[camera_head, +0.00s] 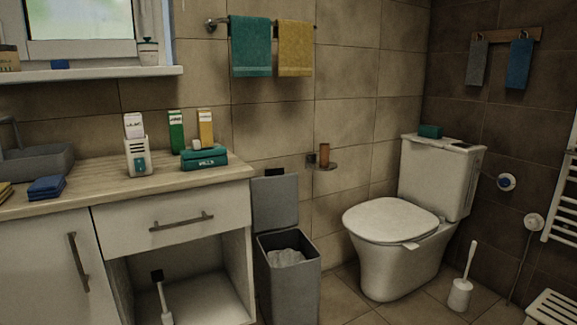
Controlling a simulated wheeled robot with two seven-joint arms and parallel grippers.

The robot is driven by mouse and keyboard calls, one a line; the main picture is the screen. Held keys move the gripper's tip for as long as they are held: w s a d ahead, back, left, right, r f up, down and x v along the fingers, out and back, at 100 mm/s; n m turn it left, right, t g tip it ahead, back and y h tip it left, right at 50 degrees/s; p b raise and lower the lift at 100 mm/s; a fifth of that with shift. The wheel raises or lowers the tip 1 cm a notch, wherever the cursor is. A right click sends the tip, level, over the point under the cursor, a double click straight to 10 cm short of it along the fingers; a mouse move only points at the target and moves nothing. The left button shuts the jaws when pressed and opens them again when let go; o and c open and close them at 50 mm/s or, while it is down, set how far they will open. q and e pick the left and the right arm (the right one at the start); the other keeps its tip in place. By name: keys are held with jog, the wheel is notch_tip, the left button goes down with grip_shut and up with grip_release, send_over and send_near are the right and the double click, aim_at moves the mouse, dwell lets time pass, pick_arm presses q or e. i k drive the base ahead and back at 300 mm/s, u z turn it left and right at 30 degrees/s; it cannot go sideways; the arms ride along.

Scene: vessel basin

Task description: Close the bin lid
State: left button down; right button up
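A tall grey bin (291,292) stands on the floor between the wooden-topped cabinet and the toilet. Its grey lid (275,202) is open, standing upright at the back of the rim against the tiled wall. A pale liner (286,257) shows inside the bin's mouth. Neither of my grippers is in view.
The white cabinet (170,216) with an open lower shelf stands close to the bin's left. The toilet (393,222) is to the right, with a toilet brush (462,290) beside it. Tiled floor (367,308) is clear between bin and toilet.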

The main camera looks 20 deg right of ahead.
aim_at(275, 196)
jog(key=z, duration=0.75)
jog(key=i, duration=1.4)
jog(key=z, duration=0.7)
